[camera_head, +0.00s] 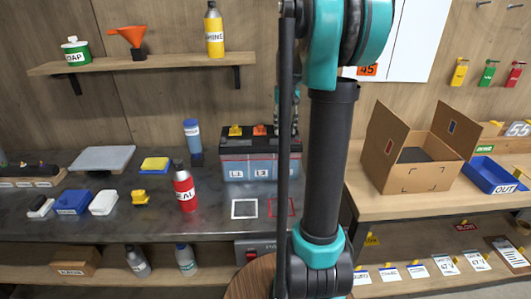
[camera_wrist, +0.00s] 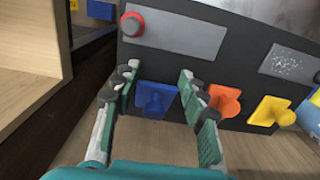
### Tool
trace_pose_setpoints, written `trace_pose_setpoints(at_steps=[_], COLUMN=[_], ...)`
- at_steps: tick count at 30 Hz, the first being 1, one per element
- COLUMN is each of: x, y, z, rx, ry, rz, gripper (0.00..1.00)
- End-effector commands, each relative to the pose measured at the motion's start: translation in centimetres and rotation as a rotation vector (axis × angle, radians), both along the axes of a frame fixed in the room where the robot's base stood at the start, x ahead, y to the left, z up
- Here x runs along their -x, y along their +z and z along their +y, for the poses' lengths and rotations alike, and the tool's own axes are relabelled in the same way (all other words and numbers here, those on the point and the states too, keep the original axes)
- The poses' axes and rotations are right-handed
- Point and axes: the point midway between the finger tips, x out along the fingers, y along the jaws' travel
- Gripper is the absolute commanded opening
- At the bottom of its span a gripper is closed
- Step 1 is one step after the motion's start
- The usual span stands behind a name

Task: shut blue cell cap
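The battery (camera_head: 258,166) stands on the grey bench, black on top with a pale lower case. In the wrist view its dark top (camera_wrist: 255,45) carries a blue cap (camera_wrist: 156,98), an orange cap (camera_wrist: 224,99) and a yellow cap (camera_wrist: 268,110) in a row along one edge. Each cap has a small raised tab. My gripper (camera_wrist: 157,80) is open, one finger on each side of the blue cap, with nothing visibly held. I cannot tell whether the fingers touch the cap. In the head view my arm hides the blue cap and most of the gripper.
A red terminal (camera_wrist: 132,24) sits on the battery top near my left finger. A red bottle (camera_head: 185,190) and a blue-capped bottle (camera_head: 193,140) stand left of the battery. An open cardboard box (camera_head: 425,178) and a blue tray (camera_head: 492,177) are on the right table.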

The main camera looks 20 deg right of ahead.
Motion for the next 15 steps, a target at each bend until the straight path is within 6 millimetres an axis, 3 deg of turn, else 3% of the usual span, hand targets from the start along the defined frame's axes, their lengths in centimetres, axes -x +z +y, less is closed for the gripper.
trace_pose_setpoints(at_steps=[10, 15], x=[0.0, 0.0], y=[0.1, 1.2], z=[0.0, 0.0], rx=[0.0, 0.0], ry=[0.0, 0.0], rz=[0.0, 0.0], gripper=[0.4, 0.4])
